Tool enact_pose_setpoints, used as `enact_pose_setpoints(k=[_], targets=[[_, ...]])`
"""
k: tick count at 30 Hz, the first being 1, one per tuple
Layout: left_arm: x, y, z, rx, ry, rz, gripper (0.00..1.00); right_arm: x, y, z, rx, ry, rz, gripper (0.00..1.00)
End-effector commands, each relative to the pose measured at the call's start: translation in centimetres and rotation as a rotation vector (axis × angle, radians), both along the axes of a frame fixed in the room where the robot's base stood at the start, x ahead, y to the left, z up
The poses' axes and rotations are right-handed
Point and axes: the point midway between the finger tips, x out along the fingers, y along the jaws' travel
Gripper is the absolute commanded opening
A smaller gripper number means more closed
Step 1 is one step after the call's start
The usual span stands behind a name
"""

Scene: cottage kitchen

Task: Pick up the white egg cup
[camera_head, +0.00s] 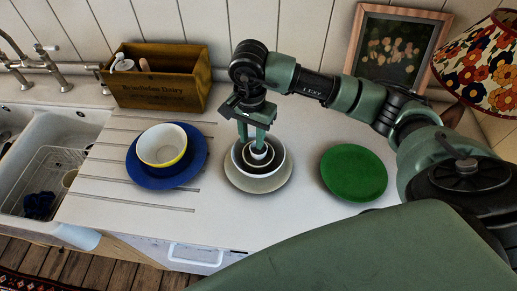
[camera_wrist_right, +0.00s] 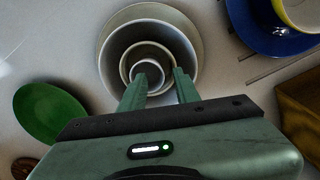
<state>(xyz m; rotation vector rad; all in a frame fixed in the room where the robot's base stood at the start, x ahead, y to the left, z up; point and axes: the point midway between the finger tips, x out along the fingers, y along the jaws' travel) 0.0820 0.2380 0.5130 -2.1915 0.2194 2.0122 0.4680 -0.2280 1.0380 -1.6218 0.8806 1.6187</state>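The white egg cup (camera_head: 258,154) stands inside a nested stack of bowls (camera_head: 248,181) on the counter, and its round rim also shows in the right wrist view (camera_wrist_right: 148,68). The stack has light and dark rings and sits on a pale plate (camera_head: 270,187). My right gripper (camera_head: 253,145) points down over the stack. Its two fingers are apart in the right wrist view (camera_wrist_right: 160,78), with the egg cup near the fingertips. I cannot tell whether a finger touches it. In the head view one finger partly covers the egg cup. My left gripper is not in view.
A blue plate (camera_head: 140,174) with a white and yellow bowl (camera_head: 162,146) stands left of the stack. A green plate (camera_head: 353,174) lies to the right. A wooden box (camera_head: 158,90) stands behind, left. The sink (camera_head: 70,130) is at far left, and a floral lamp (camera_head: 482,65) at right.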

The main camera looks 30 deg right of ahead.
Motion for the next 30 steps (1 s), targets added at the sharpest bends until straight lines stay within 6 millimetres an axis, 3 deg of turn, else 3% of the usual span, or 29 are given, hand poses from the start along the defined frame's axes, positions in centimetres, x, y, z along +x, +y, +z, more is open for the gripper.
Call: enact_pose_setpoints(k=[1, 6, 13, 16, 17, 30], targets=[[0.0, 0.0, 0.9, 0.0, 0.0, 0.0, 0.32, -0.1, 0.0, -0.5, 0.001, 0.006, 0.0, 0.32], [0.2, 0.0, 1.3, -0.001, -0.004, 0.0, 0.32, 0.0, 0.1, -2.2, 0.0, 0.001, 0.001, 0.32], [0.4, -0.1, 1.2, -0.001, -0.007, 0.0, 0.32, 0.0, 0.0, -2.4, 0.001, -0.001, 0.001, 0.32], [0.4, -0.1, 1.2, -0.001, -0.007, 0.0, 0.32, 0.0, 0.0, -2.4, 0.001, -0.001, 0.001, 0.04], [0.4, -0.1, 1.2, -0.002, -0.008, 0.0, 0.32, 0.0, 0.0, -2.4, 0.001, -0.001, 0.001, 0.0], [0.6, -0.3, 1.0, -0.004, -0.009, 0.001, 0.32, 0.1, 0.1, -2.1, 0.002, -0.001, 0.0, 0.0]])
